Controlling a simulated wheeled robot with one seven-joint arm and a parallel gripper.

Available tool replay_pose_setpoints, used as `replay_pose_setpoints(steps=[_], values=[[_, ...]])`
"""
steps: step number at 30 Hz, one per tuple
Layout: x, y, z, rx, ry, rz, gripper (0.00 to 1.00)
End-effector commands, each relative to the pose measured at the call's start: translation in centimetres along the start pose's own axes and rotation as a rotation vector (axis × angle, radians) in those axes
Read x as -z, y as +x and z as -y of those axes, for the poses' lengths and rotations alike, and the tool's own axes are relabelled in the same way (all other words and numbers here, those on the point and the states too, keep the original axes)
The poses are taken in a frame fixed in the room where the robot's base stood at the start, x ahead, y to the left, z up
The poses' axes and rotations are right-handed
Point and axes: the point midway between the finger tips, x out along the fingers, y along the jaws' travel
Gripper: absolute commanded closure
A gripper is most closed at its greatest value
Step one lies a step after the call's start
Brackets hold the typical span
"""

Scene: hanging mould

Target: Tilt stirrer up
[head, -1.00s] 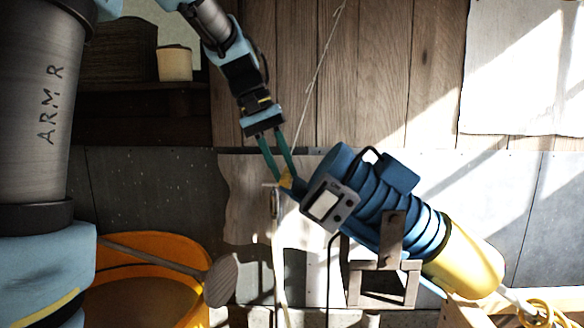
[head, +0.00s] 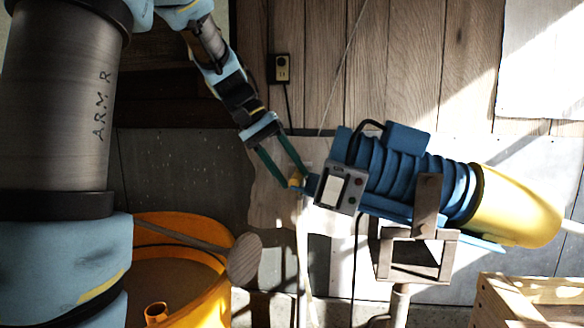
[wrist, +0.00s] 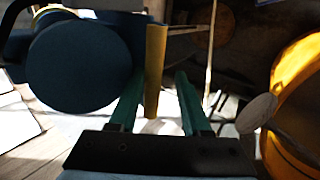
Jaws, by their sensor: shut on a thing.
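The stirrer has a ribbed blue body (head: 400,180), a grey control box (head: 340,190) and a yellow cone (head: 515,205) at its right end. It rests in a brown cradle on a stand (head: 412,262), near level with the cone slightly lower. My gripper (head: 298,182) is shut on a small yellow handle (head: 295,178) at the stirrer's left end. In the wrist view, the handle (wrist: 155,70) shows as an upright bar between the green fingers (wrist: 158,98). The round blue end of the stirrer (wrist: 78,65) is left of it.
An orange tub (head: 185,235) with a paddle (head: 244,258) across it stands at the lower left. A wooden crate (head: 530,300) is at the lower right. A thin cord (head: 345,70) hangs in front of the plank wall. A black cable (head: 355,260) hangs under the control box.

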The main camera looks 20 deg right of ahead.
Motion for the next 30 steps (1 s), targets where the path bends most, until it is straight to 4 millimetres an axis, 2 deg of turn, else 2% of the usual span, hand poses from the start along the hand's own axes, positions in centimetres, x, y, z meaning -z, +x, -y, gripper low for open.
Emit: replay_pose_setpoints(steps=[1, 6, 16, 20, 30], values=[[0.0, 0.2, 0.3, 0.003, -0.003, 0.002, 0.60], [0.0, 0.1, 0.1, 0.002, -0.001, 0.000, 0.43], [0.1, -0.5, -0.1, -0.001, 0.003, -0.005, 0.43], [0.2, -2.3, 0.0, 0.000, 0.003, -0.008, 0.43], [0.1, -8.7, 0.1, 0.001, 0.001, -0.006, 0.43]])
